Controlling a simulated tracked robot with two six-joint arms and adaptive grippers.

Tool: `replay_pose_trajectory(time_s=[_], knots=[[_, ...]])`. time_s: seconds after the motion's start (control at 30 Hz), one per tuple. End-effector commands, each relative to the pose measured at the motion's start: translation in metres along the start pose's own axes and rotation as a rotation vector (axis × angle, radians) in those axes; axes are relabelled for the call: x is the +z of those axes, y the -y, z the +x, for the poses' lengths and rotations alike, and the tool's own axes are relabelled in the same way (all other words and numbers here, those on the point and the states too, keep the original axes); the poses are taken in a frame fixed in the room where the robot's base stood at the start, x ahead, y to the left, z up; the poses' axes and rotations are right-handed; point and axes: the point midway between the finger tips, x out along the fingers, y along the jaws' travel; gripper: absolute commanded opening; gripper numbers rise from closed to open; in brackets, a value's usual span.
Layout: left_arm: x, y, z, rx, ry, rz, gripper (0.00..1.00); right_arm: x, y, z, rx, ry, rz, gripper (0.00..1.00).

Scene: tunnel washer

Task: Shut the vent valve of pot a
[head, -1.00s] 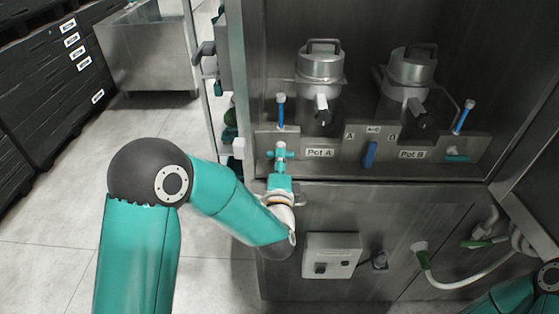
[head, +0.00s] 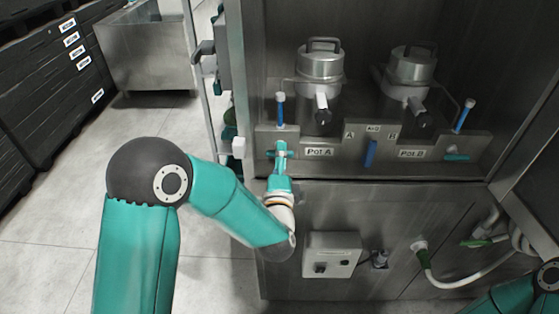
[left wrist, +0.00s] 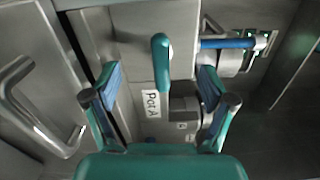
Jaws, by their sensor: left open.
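A short teal lever handle (left wrist: 161,62) sits beside the "Pot A" label in the left wrist view, lying across the space between my fingers. In the head view it lies horizontally (head: 270,154), partly covered by my gripper. My left gripper (left wrist: 160,95) is open, one finger on each side of the handle; I cannot tell whether either touches it. A blue lever handle (left wrist: 228,43) is beyond the right finger, and stands upright above the panel in the head view (head: 280,108). Neither is marked as the vent. Pot A (head: 320,90) stands lidded behind.
Pot B (head: 407,85) stands to the right with its own blue lever (head: 464,115) and teal lever (head: 456,156). A blue selector lever (head: 371,153) is between the labels. A switch box (head: 332,256) is below, and a metal bar handle (left wrist: 30,105) is left in the wrist view.

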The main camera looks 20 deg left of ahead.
Motion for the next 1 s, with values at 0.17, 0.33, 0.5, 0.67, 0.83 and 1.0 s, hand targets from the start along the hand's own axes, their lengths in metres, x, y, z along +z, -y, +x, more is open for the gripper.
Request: replay_pose_trajectory(time_s=[0.17,0.33,0.5,0.67,0.83,1.0], knots=[[-0.001,-0.001,-0.020,0.000,-0.003,0.001,0.83,0.000,-0.002,0.006,0.000,0.000,0.000,0.00],[-0.001,-0.001,-0.040,0.000,-0.003,0.000,0.83,0.000,-0.004,0.010,0.000,0.000,0.000,0.00],[-0.001,-0.001,-0.061,-0.001,-0.003,0.000,0.83,0.000,-0.005,0.014,0.000,0.000,0.000,0.00],[-0.001,-0.001,-0.074,0.000,-0.002,0.000,0.83,0.000,-0.006,0.016,0.000,0.000,0.000,0.00],[0.000,0.000,-0.076,0.000,0.000,0.000,0.83,0.000,-0.006,0.015,0.000,0.000,0.000,0.00],[0.000,0.000,-0.076,0.000,0.000,0.000,0.83,0.000,-0.006,0.015,0.000,0.000,0.000,0.00]])
